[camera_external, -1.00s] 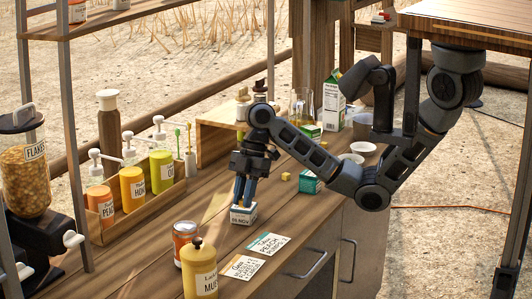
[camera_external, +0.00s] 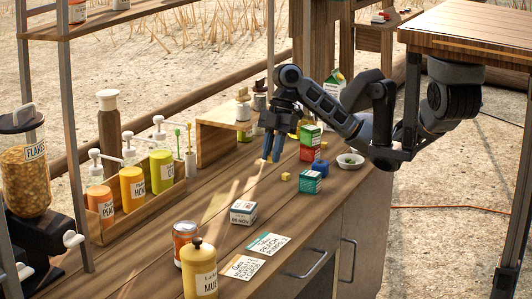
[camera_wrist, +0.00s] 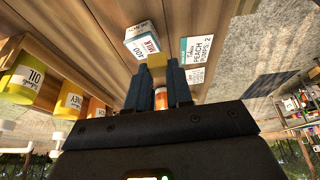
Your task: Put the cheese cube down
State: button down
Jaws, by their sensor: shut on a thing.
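In the wrist view a yellow cheese cube (camera_wrist: 156,62) sits between the blue fingertips of my gripper (camera_wrist: 156,72). My gripper is shut on it. In the external view my gripper (camera_external: 270,160) points down above the middle of the counter (camera_external: 222,228), with its tips apart from the nearby boxes. The held cube is too small and hidden there to make out clearly. A second yellow cube (camera_external: 286,176) lies on the counter, to the right of and below the fingertips.
A small white box (camera_external: 243,212) stands at the counter's middle, with label cards (camera_external: 268,244) in front. A teal box (camera_external: 311,182), a blue cube (camera_external: 320,168), stacked boxes (camera_external: 310,142) and a bowl (camera_external: 350,160) stand to the right. Bottles in a wooden tray (camera_external: 150,203) line the left.

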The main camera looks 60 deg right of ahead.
jog(key=d, duration=0.3)
send_over(243, 205)
jog(key=d, duration=0.1)
notch_tip(243, 205, down, 6)
jog(key=shift+d+f, duration=0.1)
jog(key=shift+d, duration=0.05)
jog(key=shift+f+p, duration=0.35)
jog(key=shift+f, duration=1.65)
jog(key=shift+f, duration=0.2)
jog(key=c, duration=1)
grip_release()
jog(key=shift+r, duration=0.1)
